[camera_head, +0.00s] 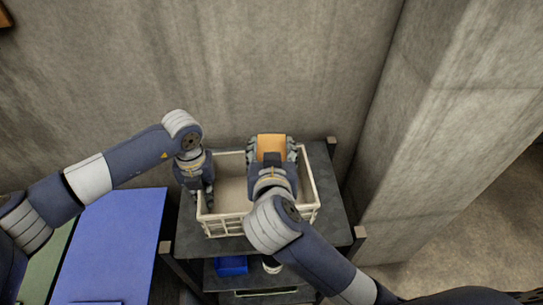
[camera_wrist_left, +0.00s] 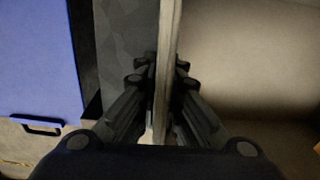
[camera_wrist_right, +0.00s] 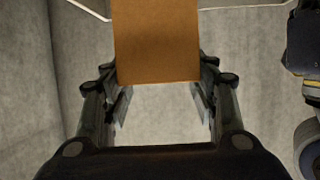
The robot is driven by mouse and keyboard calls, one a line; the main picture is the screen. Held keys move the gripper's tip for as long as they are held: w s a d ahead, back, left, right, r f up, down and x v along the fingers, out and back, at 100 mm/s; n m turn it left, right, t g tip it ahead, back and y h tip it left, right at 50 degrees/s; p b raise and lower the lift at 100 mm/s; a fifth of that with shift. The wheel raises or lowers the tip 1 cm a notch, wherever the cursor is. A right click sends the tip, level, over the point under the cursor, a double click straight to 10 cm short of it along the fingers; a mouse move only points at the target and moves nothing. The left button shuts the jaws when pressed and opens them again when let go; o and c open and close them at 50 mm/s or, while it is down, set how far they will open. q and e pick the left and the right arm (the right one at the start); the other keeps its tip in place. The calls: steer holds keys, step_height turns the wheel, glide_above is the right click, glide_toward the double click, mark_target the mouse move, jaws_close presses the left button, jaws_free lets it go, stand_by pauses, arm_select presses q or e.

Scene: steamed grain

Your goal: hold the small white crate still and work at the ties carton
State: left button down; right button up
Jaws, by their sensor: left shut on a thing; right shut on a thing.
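The small white crate (camera_head: 236,226) stands on a dark shelf unit against the wall. My left gripper (camera_head: 207,200) is shut on the crate's left wall; in the left wrist view the fingers (camera_wrist_left: 161,85) pinch the thin wall (camera_wrist_left: 167,50) from both sides. The ties carton, an orange-brown box (camera_head: 271,148), is at the crate's far side. My right gripper (camera_head: 272,150) is shut on the carton, with a finger at each side; the right wrist view shows the carton (camera_wrist_right: 158,45) between them. Whether the carton touches the crate floor is hidden.
The dark shelf top (camera_head: 335,215) has a narrow bare strip right of the crate. A blue bin (camera_head: 231,265) is on the level below. A blue surface (camera_head: 115,240) is at left. A concrete pillar (camera_head: 430,110) stands close on the right.

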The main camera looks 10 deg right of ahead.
arm_select(q)
steer(key=c, duration=1.7)
jaws_free()
steer(key=shift+o, duration=0.2)
steer(key=shift+r, duration=0.1)
